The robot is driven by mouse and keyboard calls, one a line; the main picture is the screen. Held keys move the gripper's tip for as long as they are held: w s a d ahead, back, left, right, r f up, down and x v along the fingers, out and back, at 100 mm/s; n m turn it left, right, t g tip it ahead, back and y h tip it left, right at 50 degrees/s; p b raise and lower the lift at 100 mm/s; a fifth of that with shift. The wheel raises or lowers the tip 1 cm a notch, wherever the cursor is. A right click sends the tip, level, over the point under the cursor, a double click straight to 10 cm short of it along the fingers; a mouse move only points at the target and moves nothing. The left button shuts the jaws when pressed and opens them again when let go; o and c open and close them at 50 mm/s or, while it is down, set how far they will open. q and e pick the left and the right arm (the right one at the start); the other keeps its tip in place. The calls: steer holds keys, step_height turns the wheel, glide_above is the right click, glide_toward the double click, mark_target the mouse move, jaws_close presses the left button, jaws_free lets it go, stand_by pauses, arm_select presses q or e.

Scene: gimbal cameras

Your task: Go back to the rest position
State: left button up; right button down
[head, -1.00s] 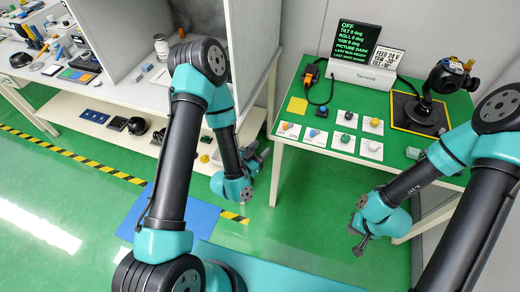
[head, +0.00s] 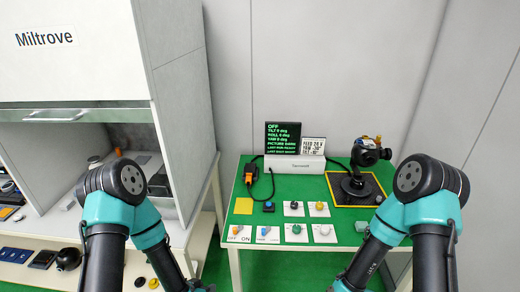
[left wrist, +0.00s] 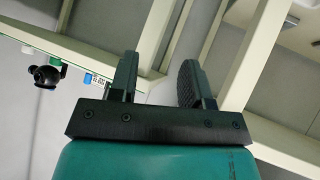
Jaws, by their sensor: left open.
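My left gripper (left wrist: 160,82) is open and empty in the left wrist view, its two dark fingers apart with nothing between them. In the head view its arm comes in from the lower left, bends at the elbow and runs down to the bottom edge, where the gripper is cut off. My right arm comes in from the lower right and bends down the same way, its teal wrist (head: 345,285) at the bottom edge. The right gripper's fingers are below the picture. Both arms hang in front of the green-topped table (head: 345,228), apart from its objects.
On the table stand a black gimbal camera (head: 371,153) on a yellow-edged pad, a dark display (head: 284,138), an orange device (head: 250,172) and several button and knob plates. A white-grey cabinet (head: 183,110) stands left. The gimbal camera also shows in the left wrist view (left wrist: 46,76).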

arm_select(q)
steer(key=s+a+f+n+g, duration=0.1)
steer(key=s+n+g, duration=0.1)
steer(key=s+g, duration=0.2)
steer(key=s+a+f+n+g+y, duration=0.1)
steer(key=s+a+f+n+g, duration=0.1)
steer(key=s+g, duration=0.2)
steer(key=shift+s+a, duration=0.3)
steer(key=shift+s, duration=1)
steer(key=shift+f, duration=0.1)
